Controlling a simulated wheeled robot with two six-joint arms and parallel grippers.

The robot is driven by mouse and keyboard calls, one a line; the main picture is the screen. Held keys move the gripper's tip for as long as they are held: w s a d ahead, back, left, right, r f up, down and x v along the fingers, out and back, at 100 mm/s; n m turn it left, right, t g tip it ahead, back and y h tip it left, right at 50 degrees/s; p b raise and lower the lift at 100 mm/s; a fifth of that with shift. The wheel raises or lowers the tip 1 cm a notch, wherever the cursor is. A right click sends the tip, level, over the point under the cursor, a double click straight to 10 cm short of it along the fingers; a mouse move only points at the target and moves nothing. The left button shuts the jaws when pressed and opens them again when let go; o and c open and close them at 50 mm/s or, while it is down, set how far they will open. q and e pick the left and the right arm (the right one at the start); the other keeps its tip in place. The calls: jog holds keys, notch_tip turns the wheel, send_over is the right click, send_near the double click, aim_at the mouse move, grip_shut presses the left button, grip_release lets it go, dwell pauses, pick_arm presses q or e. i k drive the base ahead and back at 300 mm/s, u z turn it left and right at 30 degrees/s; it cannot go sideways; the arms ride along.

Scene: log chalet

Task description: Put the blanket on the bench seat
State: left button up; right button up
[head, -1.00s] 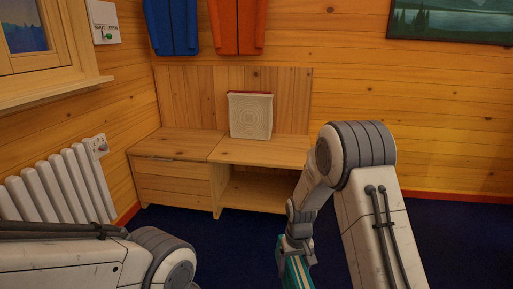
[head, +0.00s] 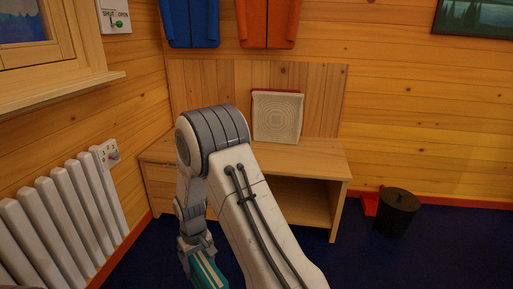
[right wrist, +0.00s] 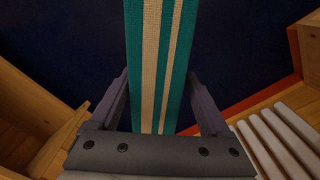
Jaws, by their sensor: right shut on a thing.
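The blanket (head: 208,274) is a folded teal and cream striped bundle, low in the head view. My right gripper (head: 198,254) is shut on it, with the blanket hanging in front of the bench and below seat height. In the right wrist view the blanket (right wrist: 150,60) runs between the two fingers over dark blue floor. The wooden bench has a seat (head: 318,158) against the back wall. A white panel with a red edge (head: 277,117) stands on the seat against the backrest. My right arm hides the middle of the bench. My left gripper is out of view.
A white radiator (head: 60,225) lines the left wall below a window sill. A dark bin (head: 396,211) and a red object (head: 370,203) stand right of the bench. Blue and orange things (head: 268,22) hang above. The seat right of the panel is clear.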

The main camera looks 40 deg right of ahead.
aim_at(300, 159)
jog(key=u, duration=0.05)
jog(key=i, duration=0.75)
jog(key=z, duration=0.7)
jog(key=i, duration=0.6)
jog(key=z, duration=0.45)
